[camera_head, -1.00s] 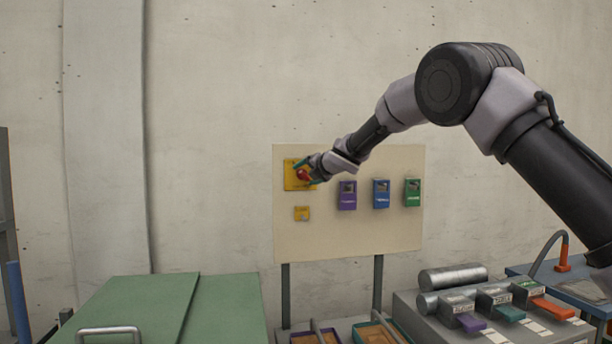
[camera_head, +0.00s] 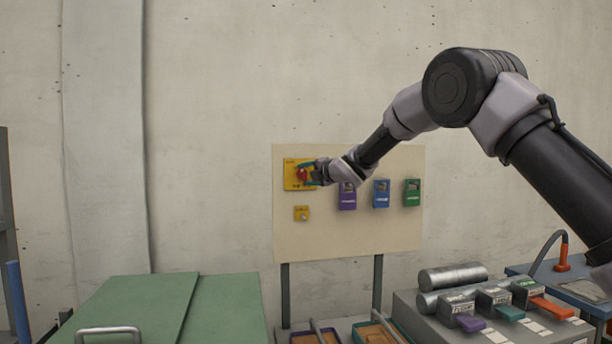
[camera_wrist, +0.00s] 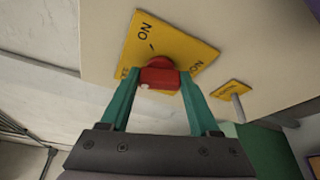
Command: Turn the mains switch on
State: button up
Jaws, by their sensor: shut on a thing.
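The mains switch is a red rotary knob (camera_wrist: 160,78) on a yellow plate (camera_head: 291,181) at the upper left of the cream panel. In the wrist view the plate (camera_wrist: 190,48) carries "ON" lettering, partly hidden behind the knob. My gripper (camera_wrist: 153,88) has green fingers, one on each side of the red knob, and is shut on it. In the head view my gripper (camera_head: 309,174) reaches the knob from the right, and its fingers partly cover the plate.
Below is a smaller yellow plate (camera_head: 301,213) with a peg (camera_wrist: 238,104) sticking out. Purple (camera_head: 347,198), blue (camera_head: 381,193) and green (camera_head: 412,192) boxes hang to the right. A green-topped bench (camera_head: 140,310) stands at the lower left.

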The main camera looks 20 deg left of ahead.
jog(key=m, duration=0.1)
jog(key=m+y, duration=0.1)
jog(key=m, duration=0.1)
jog(key=shift+f+t, duration=0.25)
jog(key=shift+t, duration=0.05)
jog(key=m+t+y, duration=0.1)
jog(key=m, duration=0.2)
jog(key=shift+f+m, duration=0.15)
jog(key=shift+m, duration=0.25)
jog(key=m+t, duration=0.1)
jog(key=m, duration=0.2)
jog(key=m+t, duration=0.1)
jog(key=m, duration=0.2)
jog(key=shift+f+t+y, duration=0.1)
jog(key=shift+t+y, duration=0.2)
jog(key=shift+a+m, duration=0.1)
jog(key=shift+m, duration=0.3)
jog(key=o, duration=1.4)
jog(key=shift+c, duration=0.2)
jog(key=v, duration=1.1)
jog(key=shift+a, duration=0.1)
